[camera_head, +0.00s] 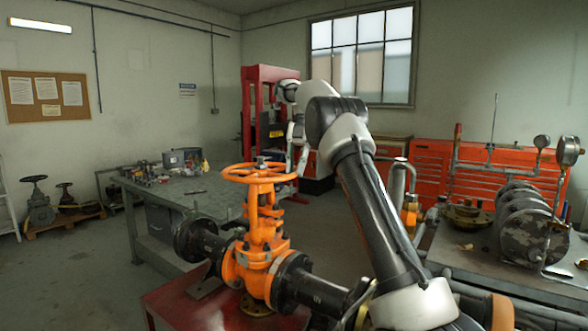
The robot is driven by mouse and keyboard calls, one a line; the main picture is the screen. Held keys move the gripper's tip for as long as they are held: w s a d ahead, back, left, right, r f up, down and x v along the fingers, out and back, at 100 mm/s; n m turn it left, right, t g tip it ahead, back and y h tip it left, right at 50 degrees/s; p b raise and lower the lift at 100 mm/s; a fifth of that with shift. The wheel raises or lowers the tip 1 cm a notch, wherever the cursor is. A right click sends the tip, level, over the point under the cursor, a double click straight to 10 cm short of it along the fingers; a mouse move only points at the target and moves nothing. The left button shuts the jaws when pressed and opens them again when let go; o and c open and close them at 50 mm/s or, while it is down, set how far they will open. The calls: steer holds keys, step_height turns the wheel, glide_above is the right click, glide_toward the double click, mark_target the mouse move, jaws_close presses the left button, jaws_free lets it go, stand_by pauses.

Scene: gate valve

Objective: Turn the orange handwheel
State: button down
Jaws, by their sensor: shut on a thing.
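The orange handwheel (258,171) sits level on top of the orange gate valve (258,262), in the middle of the camera_head view. The valve stands on a red stand (170,302), with black flanged pipe on both sides. My arm reaches up from the lower right and bends over toward the wheel. My gripper (297,172) points down at the right side of the handwheel and is shut on its rim. The fingertips are small in this view, and their exact contact is hard to make out.
A grey workbench (190,188) with tools stands behind and left of the valve. A right-hand bench holds dark cylindrical parts (525,220). Red tool cabinets (430,165) and a red press frame (250,115) stand at the back.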

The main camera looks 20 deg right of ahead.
steer(key=shift+w+d, duration=0.1)
stand_by(0.3)
steer(key=c, duration=1.4)
jaws_free()
steer(key=shift+o, duration=0.2)
